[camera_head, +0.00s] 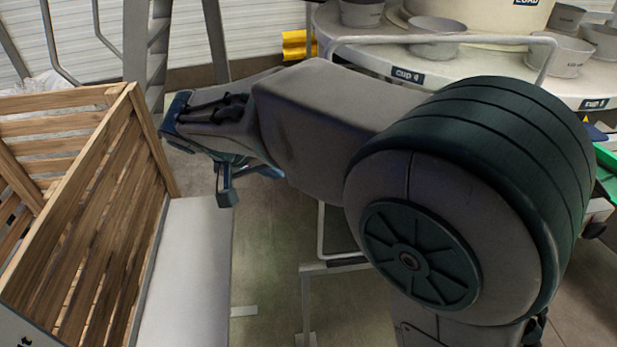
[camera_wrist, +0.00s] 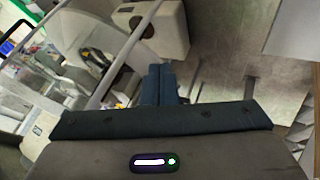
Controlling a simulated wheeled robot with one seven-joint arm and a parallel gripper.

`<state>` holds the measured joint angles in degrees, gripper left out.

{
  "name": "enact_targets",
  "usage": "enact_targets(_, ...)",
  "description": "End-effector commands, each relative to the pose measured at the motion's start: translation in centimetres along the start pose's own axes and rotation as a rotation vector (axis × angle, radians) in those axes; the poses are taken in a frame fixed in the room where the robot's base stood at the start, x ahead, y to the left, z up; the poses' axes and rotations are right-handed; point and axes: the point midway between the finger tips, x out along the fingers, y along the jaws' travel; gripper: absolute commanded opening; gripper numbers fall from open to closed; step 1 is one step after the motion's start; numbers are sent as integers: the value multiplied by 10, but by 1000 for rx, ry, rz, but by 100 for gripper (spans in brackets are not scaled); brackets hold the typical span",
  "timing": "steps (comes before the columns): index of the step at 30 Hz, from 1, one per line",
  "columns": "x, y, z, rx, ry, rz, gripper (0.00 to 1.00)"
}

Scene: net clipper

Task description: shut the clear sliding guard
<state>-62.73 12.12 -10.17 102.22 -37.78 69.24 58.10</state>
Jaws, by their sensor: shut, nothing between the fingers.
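My gripper (camera_head: 228,196) is at the left end of my arm in the head view, pointing down over open floor. In the wrist view its two dark fingers (camera_wrist: 160,84) are together with nothing between them. I cannot pick out the clear sliding guard for certain in either view. My arm covers much of the middle of the head view. A pale tubular rail (camera_wrist: 128,50) runs slantwise left of the fingers in the wrist view, apart from them. Pale machine parts behind it are too small and blurred to name.
A slatted wooden crate (camera_head: 90,215) stands at the left, beside a pale flat surface (camera_head: 187,275). A round white table (camera_head: 370,58) with grey cups (camera_head: 436,36) and a rail (camera_head: 445,39) is at the back right. Bare floor (camera_head: 265,240) lies below my gripper.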

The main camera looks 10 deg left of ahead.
Motion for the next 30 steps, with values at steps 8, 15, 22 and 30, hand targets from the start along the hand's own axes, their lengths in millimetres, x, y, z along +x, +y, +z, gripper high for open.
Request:
enact_targets(8,61,1,0,-2,-5,5,0)
enact_targets(15,83,26,0,0,-3,0,0)
enact_targets(22,90,35,0,-2,-1,-1,0)
enact_targets(30,90,36,0,-1,-2,-1,0)
